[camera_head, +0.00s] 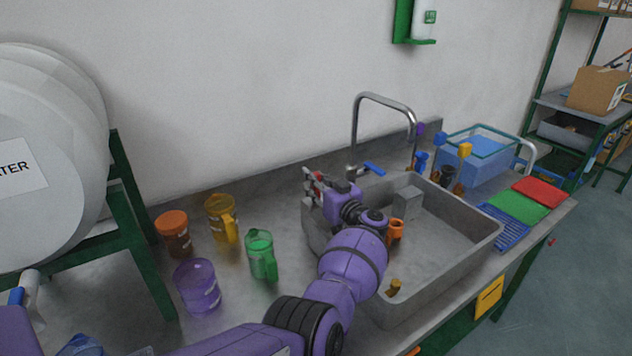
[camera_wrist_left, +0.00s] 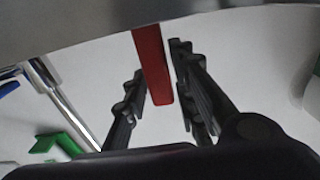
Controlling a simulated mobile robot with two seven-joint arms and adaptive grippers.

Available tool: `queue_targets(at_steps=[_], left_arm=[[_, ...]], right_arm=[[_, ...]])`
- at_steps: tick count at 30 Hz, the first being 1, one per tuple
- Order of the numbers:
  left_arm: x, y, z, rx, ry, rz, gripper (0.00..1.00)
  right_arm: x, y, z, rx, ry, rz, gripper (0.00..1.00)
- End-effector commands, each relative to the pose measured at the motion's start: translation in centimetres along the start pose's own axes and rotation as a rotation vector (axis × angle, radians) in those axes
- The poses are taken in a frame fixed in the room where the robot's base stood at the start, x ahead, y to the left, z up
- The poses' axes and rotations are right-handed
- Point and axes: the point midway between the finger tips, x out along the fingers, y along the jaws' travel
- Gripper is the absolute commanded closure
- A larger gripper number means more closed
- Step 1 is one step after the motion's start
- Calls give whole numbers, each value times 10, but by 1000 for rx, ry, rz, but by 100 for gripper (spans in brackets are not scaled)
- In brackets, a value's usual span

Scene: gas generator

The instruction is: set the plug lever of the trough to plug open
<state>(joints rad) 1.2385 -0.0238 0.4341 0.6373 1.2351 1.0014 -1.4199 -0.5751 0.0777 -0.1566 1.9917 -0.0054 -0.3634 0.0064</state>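The trough (camera_head: 455,270) is a grey sink set in the counter. My left arm reaches across its near left side. My left gripper (camera_head: 315,185) is small at the trough's back left corner in the head view, partly hidden by its own wrist. In the left wrist view, a red bar (camera_wrist_left: 151,65), likely the plug lever, comes down from the top edge between the two dark fingers of my left gripper (camera_wrist_left: 160,85). The fingers stand apart with a gap on both sides of the bar. The lever is not clear in the head view. My right gripper is out of view.
A tall curved tap (camera_head: 385,97) with a blue handle stands behind the trough. An orange jar (camera_head: 173,235), yellow mug (camera_head: 221,220), green mug (camera_head: 261,255) and purple beaker (camera_head: 197,287) stand left of my arm. A glass tank (camera_head: 480,160) stands at the back right.

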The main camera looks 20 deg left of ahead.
Motion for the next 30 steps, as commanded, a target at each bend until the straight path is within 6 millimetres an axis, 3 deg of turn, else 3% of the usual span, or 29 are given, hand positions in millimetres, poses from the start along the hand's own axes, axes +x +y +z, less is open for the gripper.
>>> queue_targets(at_steps=[5,19,30], left_arm=[[0,0,0,0,0,0,100],[0,3,1,35,-1,0,100],[-1,18,5,269,-3,1,100]], right_arm=[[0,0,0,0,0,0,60],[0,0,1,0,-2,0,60],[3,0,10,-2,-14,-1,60]])
